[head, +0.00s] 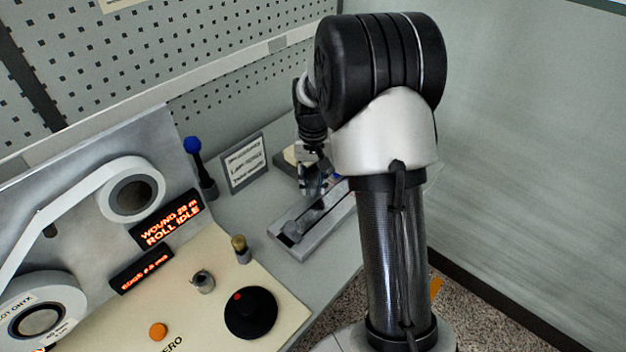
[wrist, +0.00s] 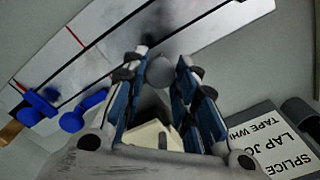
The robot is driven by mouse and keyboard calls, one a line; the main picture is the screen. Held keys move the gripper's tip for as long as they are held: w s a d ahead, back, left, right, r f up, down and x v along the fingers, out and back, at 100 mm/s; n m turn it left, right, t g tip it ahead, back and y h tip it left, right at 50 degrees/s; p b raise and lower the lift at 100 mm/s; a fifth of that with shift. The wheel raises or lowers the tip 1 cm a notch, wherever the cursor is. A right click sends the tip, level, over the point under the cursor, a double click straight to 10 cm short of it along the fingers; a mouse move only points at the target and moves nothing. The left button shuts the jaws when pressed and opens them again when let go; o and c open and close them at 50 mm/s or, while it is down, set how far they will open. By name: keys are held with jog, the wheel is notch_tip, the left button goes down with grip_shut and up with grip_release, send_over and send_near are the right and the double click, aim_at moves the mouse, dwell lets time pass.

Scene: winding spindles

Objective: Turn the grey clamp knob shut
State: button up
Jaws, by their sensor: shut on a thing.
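The grey clamp knob (wrist: 160,71) shows in the wrist view as a small rounded grey piece between my fingertips. My gripper (wrist: 162,66) is closed on it, with one blue-and-grey finger on each side. In the head view my gripper (head: 316,187) points down over the long grey fixture (head: 287,252) on the bench. My fingers and arm hide most of the knob there, and its turn angle cannot be told.
A sign (head: 245,163) stands left of the fixture. A blue-topped dark post (head: 193,147) stands beside it. A cream panel (head: 215,300) with a black knob (head: 250,312) and a brass-topped peg (head: 241,249) lies front left. A wall bounds the right side.

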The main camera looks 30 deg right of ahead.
jog(key=c, duration=0.4)
jog(key=m+p, duration=0.3)
jog(key=m, duration=0.1)
jog(key=shift+r, duration=0.1)
jog(key=m+p, duration=0.2)
jog(key=m, duration=0.2)
jog(key=m+p, duration=0.2)
jog(key=m, duration=0.3)
jog(key=m+p, duration=0.1)
jog(key=m, duration=0.3)
jog(key=shift+m, duration=0.4)
dwell(0.3)
